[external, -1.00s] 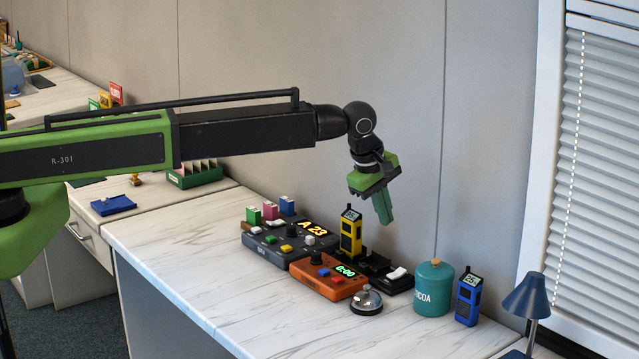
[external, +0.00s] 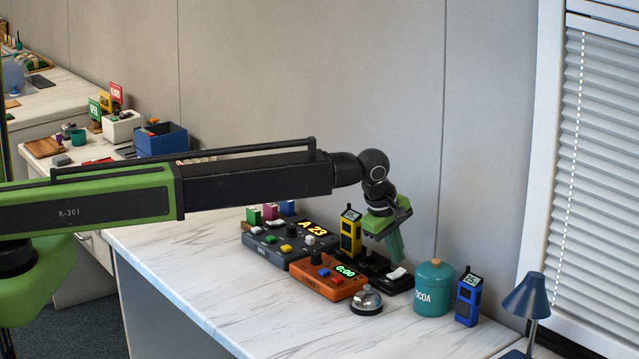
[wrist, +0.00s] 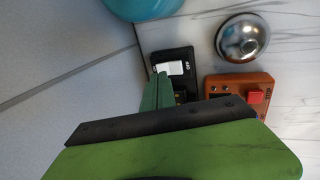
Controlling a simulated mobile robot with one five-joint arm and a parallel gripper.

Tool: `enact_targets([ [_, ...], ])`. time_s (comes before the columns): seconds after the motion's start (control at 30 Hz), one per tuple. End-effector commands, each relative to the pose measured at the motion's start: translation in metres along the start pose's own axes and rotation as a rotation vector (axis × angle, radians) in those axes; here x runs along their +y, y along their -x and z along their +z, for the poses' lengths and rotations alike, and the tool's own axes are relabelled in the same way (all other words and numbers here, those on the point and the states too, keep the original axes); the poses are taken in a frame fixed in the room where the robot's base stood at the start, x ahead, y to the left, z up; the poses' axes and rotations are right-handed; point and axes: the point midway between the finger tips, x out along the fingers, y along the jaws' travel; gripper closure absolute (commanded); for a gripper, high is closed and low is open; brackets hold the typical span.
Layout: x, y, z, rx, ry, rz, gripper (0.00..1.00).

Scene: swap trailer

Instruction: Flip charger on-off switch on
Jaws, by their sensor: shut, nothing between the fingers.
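The charger (external: 400,286) is a black unit on the white desk, with a yellow handheld radio (external: 350,235) standing at its left end. Its white rocker switch (external: 397,273) is at the right end. In the wrist view the switch (wrist: 170,68) has an OFF label on its right; the lettering on its other side is not readable. My gripper (external: 398,258) is shut and empty, pointing down just above the switch. In the wrist view its green fingertips (wrist: 161,77) are beside the switch's lower left edge. I cannot tell whether they touch it.
An orange timer box (external: 330,288) and a silver bell (external: 366,301) stand in front of the charger. A teal cocoa canister (external: 434,290) and a blue radio (external: 468,298) are to the right. A dark grey console (external: 270,250) is left. The wall is close behind.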

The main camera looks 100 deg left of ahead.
Motion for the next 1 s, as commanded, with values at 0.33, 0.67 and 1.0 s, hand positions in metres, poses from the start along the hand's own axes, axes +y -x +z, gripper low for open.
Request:
enact_targets([
  [0.33, 0.0, -0.024, 0.0, 0.0, 0.0, 0.0, 1.0],
  [0.67, 0.002, -0.029, 0.001, 0.0, -0.001, -0.053, 1.0],
  [1.0, -0.003, -0.027, 0.0, 0.0, 0.0, -0.051, 1.0],
])
